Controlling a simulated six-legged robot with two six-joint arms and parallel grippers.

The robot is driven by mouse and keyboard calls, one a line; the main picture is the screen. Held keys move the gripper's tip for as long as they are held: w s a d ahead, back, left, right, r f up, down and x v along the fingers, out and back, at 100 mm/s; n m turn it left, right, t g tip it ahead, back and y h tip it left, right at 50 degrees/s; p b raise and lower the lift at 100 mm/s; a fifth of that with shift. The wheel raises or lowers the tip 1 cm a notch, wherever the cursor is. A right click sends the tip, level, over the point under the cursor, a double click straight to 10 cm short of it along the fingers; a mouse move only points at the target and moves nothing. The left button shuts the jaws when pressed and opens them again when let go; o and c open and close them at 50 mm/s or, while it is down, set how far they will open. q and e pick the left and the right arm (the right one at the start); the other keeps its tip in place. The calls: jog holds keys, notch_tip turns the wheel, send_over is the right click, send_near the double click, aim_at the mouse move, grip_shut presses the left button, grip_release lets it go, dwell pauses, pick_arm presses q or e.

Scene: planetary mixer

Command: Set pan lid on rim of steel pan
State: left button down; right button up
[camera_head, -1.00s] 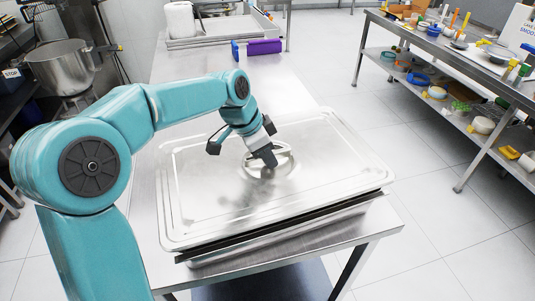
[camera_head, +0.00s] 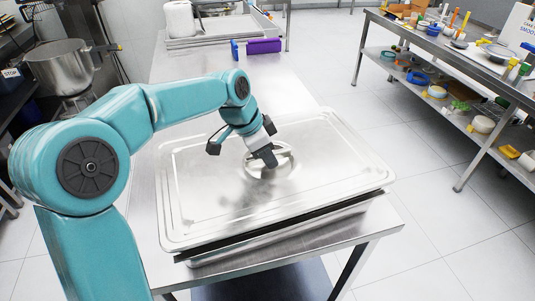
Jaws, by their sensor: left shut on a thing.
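The pan lid (camera_head: 205,185) is a large, flat, shiny steel rectangle with rounded corners and a round recess holding a handle (camera_head: 283,158) in its middle. My left gripper (camera_head: 268,158) reaches down from the left and is shut on the lid's handle. The steel pan (camera_head: 270,240) lies beneath the lid on the steel table. Its front wall shows below the lid's front edge, with a dark gap between them. The lid hides the pan's inside and most of its rim. I cannot tell whether lid and rim touch at the back. My right gripper is out of view.
The steel table (camera_head: 205,80) runs back to a purple box (camera_head: 264,46) and a tray. A mixer bowl (camera_head: 60,68) stands at the left. A shelf bench (camera_head: 480,60) with many small items stands at the right. The floor between is clear.

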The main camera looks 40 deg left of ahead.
aim_at(267, 169)
pick_arm(q)
jog(key=shift+f+b, duration=1.25)
jog(key=shift+f, duration=0.25)
jog(key=c, duration=0.9)
grip_release()
jog(key=shift+c, duration=0.2)
jog(key=shift+s+f, duration=0.1)
jog(key=p+v, duration=0.1)
jog(key=v, duration=1.5)
jog(key=shift+r, duration=0.3)
jog(key=shift+d, duration=0.1)
